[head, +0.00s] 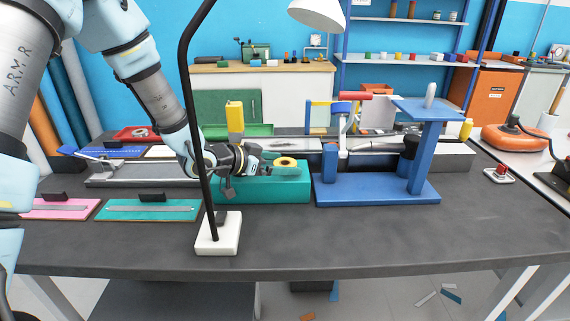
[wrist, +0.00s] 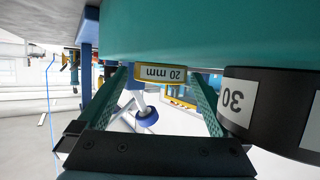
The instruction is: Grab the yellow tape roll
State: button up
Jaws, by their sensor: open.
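The yellow tape roll (head: 286,161) lies flat on top of a teal block (head: 275,188) on the dark bench. In the wrist view, which is upside down, the yellow tape roll (wrist: 160,72) shows its "20 mm" label under the teal block's face (wrist: 200,35). My gripper (head: 262,171) is just left of the roll, low over the block. Its open fingers (wrist: 160,90) frame the roll left and right in the wrist view. I cannot tell whether the tips reach around it. No contact shows.
A black roll marked 30 (wrist: 260,110) sits close beside the right finger in the wrist view. A lamp with a black pole (head: 205,130) and white base (head: 218,233) stands in front. A blue stand (head: 375,187) is right of the block.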

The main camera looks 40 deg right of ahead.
jog(key=c, duration=1.3)
